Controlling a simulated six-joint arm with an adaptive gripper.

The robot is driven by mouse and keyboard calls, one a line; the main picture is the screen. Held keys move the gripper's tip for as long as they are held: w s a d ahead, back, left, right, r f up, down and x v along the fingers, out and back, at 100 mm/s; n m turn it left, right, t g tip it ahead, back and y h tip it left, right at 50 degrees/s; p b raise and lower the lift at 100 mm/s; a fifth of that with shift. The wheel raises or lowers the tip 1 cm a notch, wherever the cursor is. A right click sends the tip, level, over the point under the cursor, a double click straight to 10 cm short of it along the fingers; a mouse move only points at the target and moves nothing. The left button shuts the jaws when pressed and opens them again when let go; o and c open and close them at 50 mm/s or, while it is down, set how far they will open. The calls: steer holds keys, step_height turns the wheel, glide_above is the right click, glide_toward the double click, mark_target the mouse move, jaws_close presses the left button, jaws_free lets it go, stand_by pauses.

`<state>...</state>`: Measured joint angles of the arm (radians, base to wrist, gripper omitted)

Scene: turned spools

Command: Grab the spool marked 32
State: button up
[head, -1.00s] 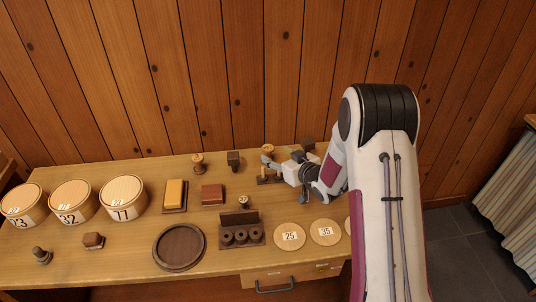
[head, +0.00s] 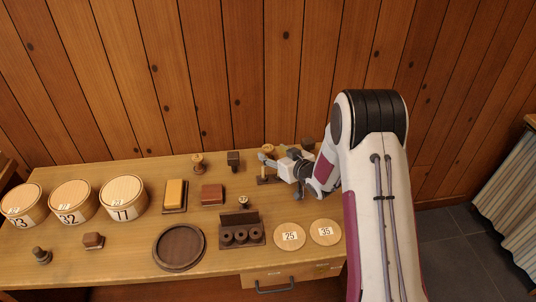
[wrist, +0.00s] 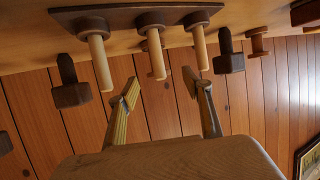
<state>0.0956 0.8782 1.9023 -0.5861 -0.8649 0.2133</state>
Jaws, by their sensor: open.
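My gripper (head: 280,176) is over the right back part of the table in the head view, with its fingers apart and nothing between the tips. In the wrist view my gripper (wrist: 162,88) is open below a dark plate with three pale pegs (wrist: 155,50). A pale turned spool (head: 198,163) stands at the back of the table, a smaller one (head: 244,202) near the middle, and another (head: 268,150) just behind my gripper. I read no number on these spools. The number 32 shows on a round wooden box (head: 72,203) at the left.
A dark round tray (head: 179,266), a dark rack (head: 240,219) and discs marked 25 (head: 290,244) and 35 (head: 325,240) lie in front. A plank wall stands behind the table.

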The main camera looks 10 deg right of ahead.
mark_target(269, 149)
steer(key=shift+w, duration=0.1)
steer(key=shift+x, duration=2.55)
steer(key=shift+w+d+r, duration=0.1)
steer(key=shift+d+r, duration=0.05)
steer(key=c, duration=1.1)
